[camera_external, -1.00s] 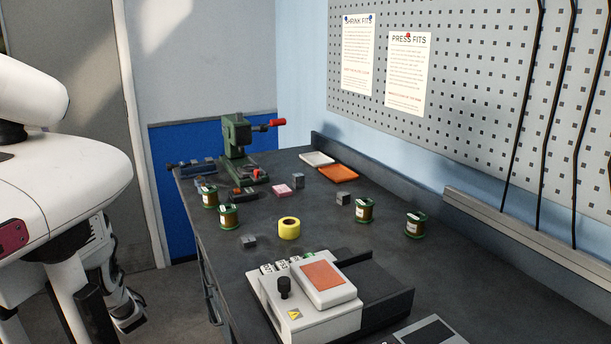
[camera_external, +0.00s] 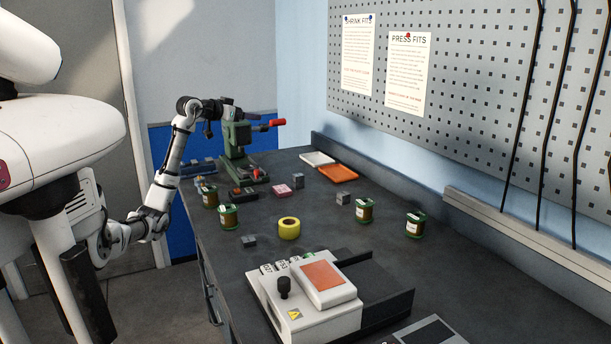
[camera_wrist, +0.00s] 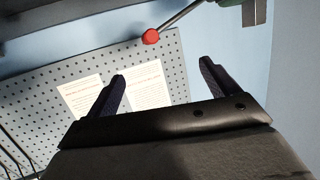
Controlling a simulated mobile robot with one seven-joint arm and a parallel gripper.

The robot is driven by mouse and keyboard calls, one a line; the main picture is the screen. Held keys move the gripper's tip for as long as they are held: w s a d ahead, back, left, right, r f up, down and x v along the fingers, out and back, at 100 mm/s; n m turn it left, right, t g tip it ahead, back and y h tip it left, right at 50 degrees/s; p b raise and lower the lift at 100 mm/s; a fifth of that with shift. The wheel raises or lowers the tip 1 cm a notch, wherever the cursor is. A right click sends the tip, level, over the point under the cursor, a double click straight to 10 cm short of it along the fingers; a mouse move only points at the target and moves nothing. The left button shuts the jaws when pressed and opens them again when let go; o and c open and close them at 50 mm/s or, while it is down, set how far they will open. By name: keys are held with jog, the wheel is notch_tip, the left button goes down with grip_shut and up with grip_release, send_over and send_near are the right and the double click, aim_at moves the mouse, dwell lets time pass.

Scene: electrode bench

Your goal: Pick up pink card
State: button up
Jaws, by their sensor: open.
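The pink card (camera_external: 281,190) looks like a small flat pink piece lying on the dark bench, in front of the green press and left of a small grey block. My gripper shows open and empty in the wrist view (camera_wrist: 162,72), its two dark fingers apart. In the external view my arm is raised at the bench's far left end, with its end close to the press and well above and left of the pink card. The fingers are too small there to make out. The pink card does not show in the wrist view.
The green press (camera_external: 236,145) with a red-knobbed lever stands near my arm's end. Several wire spools, a yellow tape roll (camera_external: 289,228) and grey blocks are spread on the bench. White and orange trays (camera_external: 338,172) lie behind. A white device (camera_external: 305,312) stands in front.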

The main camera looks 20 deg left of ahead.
jog(key=s+d+f+m+g+y+p, duration=0.1)
jog(key=d+f+m+g, duration=0.1)
jog(key=d+f+g, duration=0.5)
jog(key=m+g+y+p, duration=0.1)
jog(key=g+y, duration=0.1)
jog(key=g, duration=0.1)
send_near(281, 189)
jog(key=shift+w+d+f+p, duration=0.65)
jog(key=shift+w+f+p, duration=0.15)
jog(key=shift+f, duration=0.1)
jog(key=shift+s+a+p+x, duration=0.15)
jog(key=shift+p+x, duration=0.4)
jog(key=shift+x, duration=0.95)
jog(key=shift+s+a+p+x, duration=0.15)
jog(key=shift+p+x, duration=0.35)
jog(key=shift+x, duration=1)
jog(key=shift+w+f, duration=0.1)
jog(key=c, duration=1.1)
